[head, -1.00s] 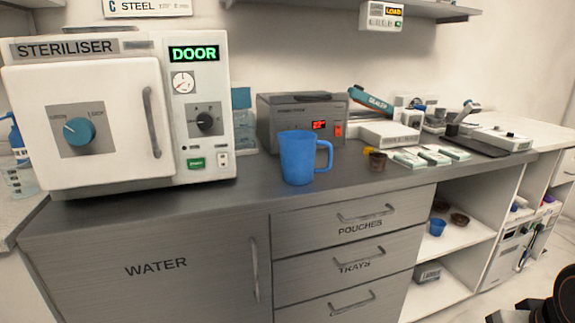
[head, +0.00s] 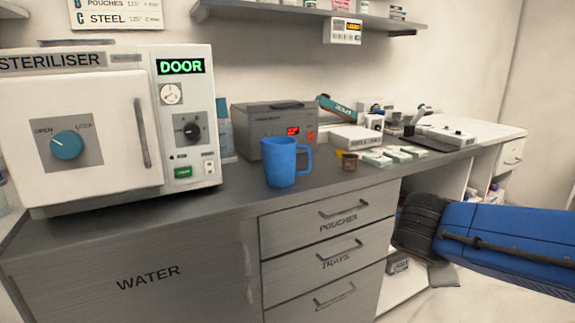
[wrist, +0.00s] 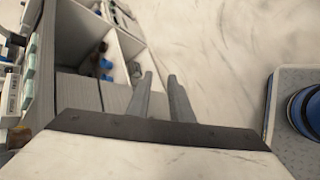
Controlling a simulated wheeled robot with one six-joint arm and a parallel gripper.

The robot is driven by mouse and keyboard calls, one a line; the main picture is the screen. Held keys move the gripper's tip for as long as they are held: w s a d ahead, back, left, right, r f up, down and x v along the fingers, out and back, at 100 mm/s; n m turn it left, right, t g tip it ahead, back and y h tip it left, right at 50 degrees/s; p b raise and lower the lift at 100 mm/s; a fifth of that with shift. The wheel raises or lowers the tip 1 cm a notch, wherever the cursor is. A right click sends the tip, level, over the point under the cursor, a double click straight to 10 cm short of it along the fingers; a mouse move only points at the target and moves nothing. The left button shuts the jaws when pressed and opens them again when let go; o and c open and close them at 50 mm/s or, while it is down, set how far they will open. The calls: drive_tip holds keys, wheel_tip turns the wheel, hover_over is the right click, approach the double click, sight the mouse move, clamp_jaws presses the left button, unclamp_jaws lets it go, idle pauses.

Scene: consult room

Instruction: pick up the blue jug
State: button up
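The blue jug (head: 281,163) stands upright on the grey counter (head: 225,190), in front of a dark grey box-shaped device, with its handle to the right. I cannot make out the jug in the wrist view. My arm reaches in from the right edge of the head view, in front of the cabinets and well to the right of the jug; its fingers cannot be made out there. In the wrist view my gripper (wrist: 160,82) shows two grey fingers apart with a gap between them and nothing in it.
A white steriliser (head: 110,125) stands left of the jug. The grey device (head: 262,117) is close behind it. A small brown cup (head: 349,161), pale green packets (head: 384,156) and a sealer (head: 338,108) lie to its right. A shelf (head: 290,12) hangs above. The counter's front edge beside the jug is clear.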

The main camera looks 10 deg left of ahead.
drive_tip(key=w+a+r+n+t+y, duration=0.1)
drive_tip(key=w+a+r+n+t, duration=0.4)
drive_tip(key=a, duration=0.6)
drive_tip(key=w+a+r+n+t+y, duration=0.1)
drive_tip(key=a+r+n+t+y, duration=0.15)
drive_tip(key=a+n, duration=0.65)
drive_tip(key=w+a+r+n+t+y, duration=0.1)
drive_tip(key=w+a+r+n+t, duration=0.3)
drive_tip(key=a, duration=0.8)
drive_tip(key=shift+g+h, duration=0.25)
drive_tip(key=shift+g, duration=0.1)
drive_tip(key=w, duration=0.5)
drive_tip(key=w+d, duration=0.1)
drive_tip(key=w, duration=0.5)
drive_tip(key=w+r, duration=0.1)
drive_tip(key=w, duration=0.4)
drive_tip(key=shift+w+d, duration=0.15)
drive_tip(key=shift+d, duration=0.2)
clamp_jaws()
